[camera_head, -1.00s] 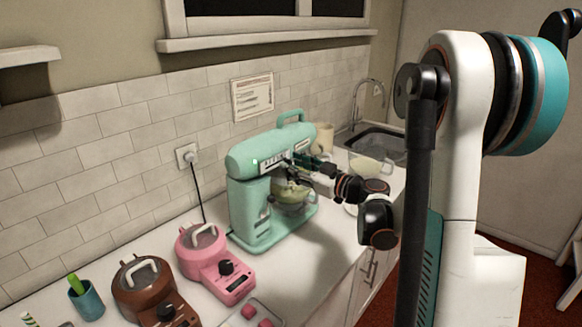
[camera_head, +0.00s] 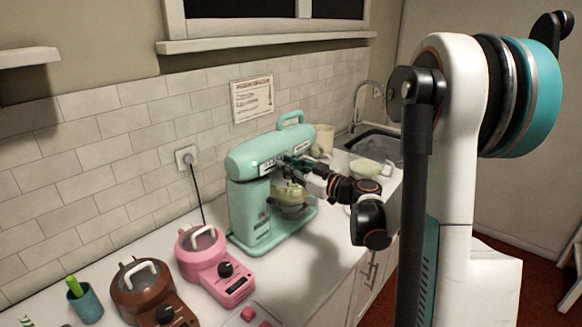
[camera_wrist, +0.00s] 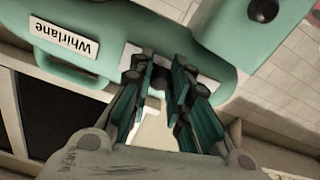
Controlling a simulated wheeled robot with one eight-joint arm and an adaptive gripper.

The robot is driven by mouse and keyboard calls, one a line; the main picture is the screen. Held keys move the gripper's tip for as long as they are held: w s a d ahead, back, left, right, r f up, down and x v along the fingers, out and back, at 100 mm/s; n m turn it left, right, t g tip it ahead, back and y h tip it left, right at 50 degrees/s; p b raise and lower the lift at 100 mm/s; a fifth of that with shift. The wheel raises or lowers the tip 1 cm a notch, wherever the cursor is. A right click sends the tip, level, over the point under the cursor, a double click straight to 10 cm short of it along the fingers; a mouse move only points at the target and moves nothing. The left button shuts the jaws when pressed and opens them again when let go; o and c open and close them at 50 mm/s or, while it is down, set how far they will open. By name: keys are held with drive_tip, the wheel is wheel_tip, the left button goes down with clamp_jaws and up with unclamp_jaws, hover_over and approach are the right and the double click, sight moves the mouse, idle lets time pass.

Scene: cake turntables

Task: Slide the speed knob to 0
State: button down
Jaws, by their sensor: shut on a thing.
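The mint-green stand mixer (camera_head: 257,160) stands on the counter against the tiled wall. In the head view my gripper (camera_head: 293,163) reaches the mixer's side from the right. The knob's setting and the scale marks cannot be read.
A glass bowl (camera_head: 290,194) sits under the mixer head, close below my gripper. A pink appliance (camera_head: 212,268) and a brown one (camera_head: 147,292) stand to the left. A sink (camera_head: 375,143) and another bowl (camera_head: 366,168) are at the right.

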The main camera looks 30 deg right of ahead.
sight(263, 170)
drive_tip(key=a, duration=0.2)
drive_tip(key=s+a, duration=0.1)
drive_tip(key=a, duration=0.1)
drive_tip(key=s+a, duration=0.1)
drive_tip(key=shift+a+b, duration=0.3)
drive_tip(key=shift+a, duration=0.1)
drive_tip(key=c, duration=1.5)
unclamp_jaws()
drive_tip(key=shift+s+a, duration=0.1)
drive_tip(key=shift+o, duration=0.2)
drive_tip(key=shift+s+d, duration=0.3)
drive_tip(key=shift+s, duration=0.1)
drive_tip(key=v, duration=1.1)
